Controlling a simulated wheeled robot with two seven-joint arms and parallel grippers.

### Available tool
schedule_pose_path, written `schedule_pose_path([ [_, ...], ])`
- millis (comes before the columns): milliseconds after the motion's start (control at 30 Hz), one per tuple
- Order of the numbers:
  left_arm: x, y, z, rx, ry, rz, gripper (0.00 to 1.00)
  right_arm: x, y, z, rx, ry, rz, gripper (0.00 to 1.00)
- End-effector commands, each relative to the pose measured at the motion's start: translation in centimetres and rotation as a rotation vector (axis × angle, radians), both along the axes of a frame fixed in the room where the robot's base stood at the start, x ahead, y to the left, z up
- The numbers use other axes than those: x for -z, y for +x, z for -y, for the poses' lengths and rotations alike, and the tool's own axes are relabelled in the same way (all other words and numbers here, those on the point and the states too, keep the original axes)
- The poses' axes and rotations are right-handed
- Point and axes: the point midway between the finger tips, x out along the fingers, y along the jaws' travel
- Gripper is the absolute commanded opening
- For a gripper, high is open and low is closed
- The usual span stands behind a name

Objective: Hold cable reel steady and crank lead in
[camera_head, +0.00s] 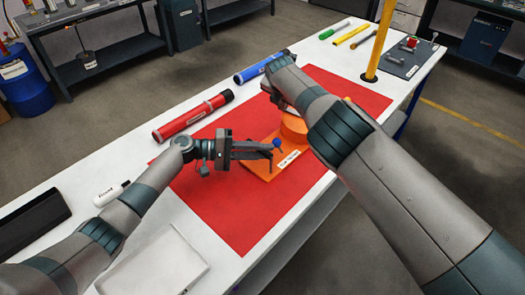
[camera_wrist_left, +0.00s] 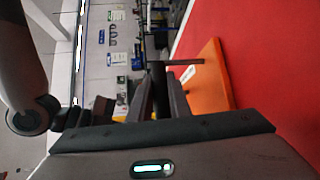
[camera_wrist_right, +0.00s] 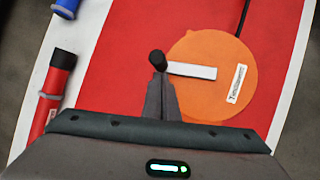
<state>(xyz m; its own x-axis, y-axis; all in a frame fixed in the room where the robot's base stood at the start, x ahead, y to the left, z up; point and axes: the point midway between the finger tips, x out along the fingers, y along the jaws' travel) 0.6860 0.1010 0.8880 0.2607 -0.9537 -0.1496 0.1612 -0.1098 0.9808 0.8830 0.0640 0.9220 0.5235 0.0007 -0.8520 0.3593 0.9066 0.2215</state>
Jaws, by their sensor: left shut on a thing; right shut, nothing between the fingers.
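The cable reel, an orange drum (camera_head: 293,126) on a flat orange base (camera_head: 262,168) with a white label, sits on the red mat. In the right wrist view, its round orange top (camera_wrist_right: 205,85) carries a pale crank arm with a black knob (camera_wrist_right: 157,58). My right gripper (camera_wrist_right: 160,80) is shut and empty, its tips at or just below that knob; contact is unclear. In the head view my right arm hides part of the reel. My left gripper (camera_head: 270,150) is shut on a dark bar (camera_wrist_left: 158,72) beside the orange base. A blue knob (camera_head: 277,144) shows by its fingertips.
The red mat (camera_head: 225,215) is mostly bare around the reel. A red tube (camera_head: 193,117) and a blue tube (camera_head: 262,68) lie along the far side. A yellow post (camera_head: 376,45) stands beyond my right arm. A white marker (camera_head: 110,193) lies at left.

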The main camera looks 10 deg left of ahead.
Motion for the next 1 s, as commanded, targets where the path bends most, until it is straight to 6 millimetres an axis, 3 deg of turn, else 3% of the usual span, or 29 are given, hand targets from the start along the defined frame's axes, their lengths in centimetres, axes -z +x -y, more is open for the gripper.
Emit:
schedule_pose_path([
  [1000, 0.17, -0.07, -0.01, 0.000, 0.002, -0.002, 0.00, -0.05, -0.57, -0.09, 0.000, 0.000, 0.000, 0.00],
])
